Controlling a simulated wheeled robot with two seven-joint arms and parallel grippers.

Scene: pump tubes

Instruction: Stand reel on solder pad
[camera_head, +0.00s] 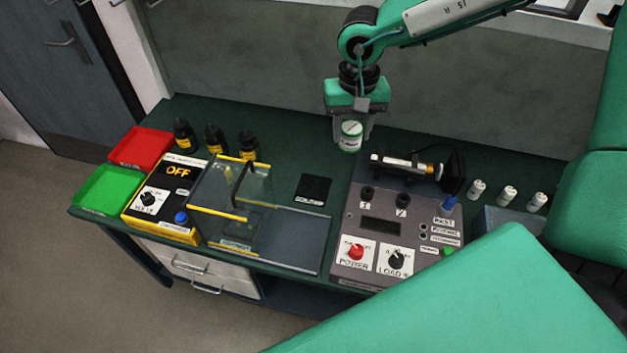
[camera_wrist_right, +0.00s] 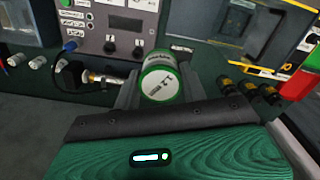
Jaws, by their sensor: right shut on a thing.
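The reel (camera_head: 350,137) is a small green-and-white cylinder with a printed label. My right gripper (camera_head: 351,131) is shut on it, with a finger on either side, and holds it upright over the back of the bench. In the right wrist view the reel (camera_wrist_right: 160,83) sits between the fingers, its round labelled end facing the camera. The solder pad (camera_head: 313,190) is a flat black square on the green bench, bare on top. It lies in front and to the left of the held reel. My left gripper is not in view.
The grey control unit (camera_head: 381,229) stands right of the pad, with a horizontal metal-and-brass device (camera_head: 405,165) behind it. A clear yellow-edged guard (camera_head: 232,190) stands to the left. Black bottles (camera_head: 215,138) stand at the back left; white cylinders (camera_head: 507,195) stand right.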

